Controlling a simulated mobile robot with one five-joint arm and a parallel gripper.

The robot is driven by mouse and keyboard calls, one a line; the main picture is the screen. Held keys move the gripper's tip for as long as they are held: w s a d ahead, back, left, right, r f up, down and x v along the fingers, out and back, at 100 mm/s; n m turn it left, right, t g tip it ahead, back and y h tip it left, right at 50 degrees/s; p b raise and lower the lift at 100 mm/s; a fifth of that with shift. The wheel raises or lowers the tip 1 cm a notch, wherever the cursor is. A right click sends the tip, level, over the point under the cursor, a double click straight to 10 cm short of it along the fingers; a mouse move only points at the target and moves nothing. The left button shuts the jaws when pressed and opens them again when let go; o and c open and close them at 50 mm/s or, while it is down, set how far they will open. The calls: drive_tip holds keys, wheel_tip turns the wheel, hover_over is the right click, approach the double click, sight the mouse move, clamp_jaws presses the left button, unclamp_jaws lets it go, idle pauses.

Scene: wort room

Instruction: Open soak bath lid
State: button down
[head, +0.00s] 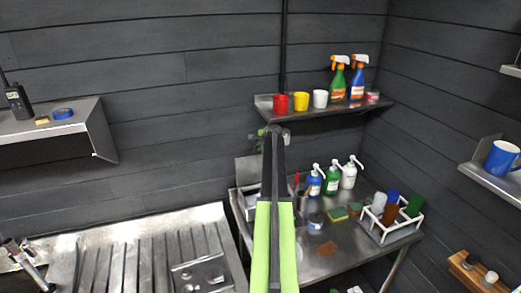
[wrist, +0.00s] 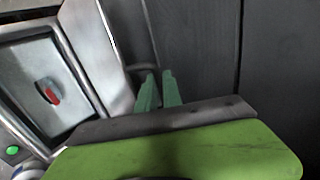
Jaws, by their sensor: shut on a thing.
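The soak bath is a metal box on the bench behind my arm, and its rim (wrist: 72,62) shows at the left in the wrist view. My gripper (wrist: 159,91) has green fingers, close to the lid's edge and a thin bar there. It is shut on what seems to be the lid's handle; the contact is mostly hidden. My arm hides part of the bath in the head view.
A shelf (head: 340,112) above holds cups and spray bottles. Pump bottles (head: 331,180), sponges and a white rack (head: 390,232) stand on the bench to the right. A ribbed metal drainer (head: 130,245) is at the left. Dark plank walls close off the back.

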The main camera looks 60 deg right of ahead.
drive_tip(key=shift+s+d, duration=0.15)
drive_tip(key=shift+d, duration=0.05)
drive_tip(key=c, duration=1.5)
unclamp_jaws()
drive_tip(key=shift+a, duration=0.1)
drive_tip(key=p+v, duration=0.5)
drive_tip(key=v, duration=0.2)
drive_tip(key=shift+r, duration=0.2)
drive_tip(key=shift+s, duration=0.1)
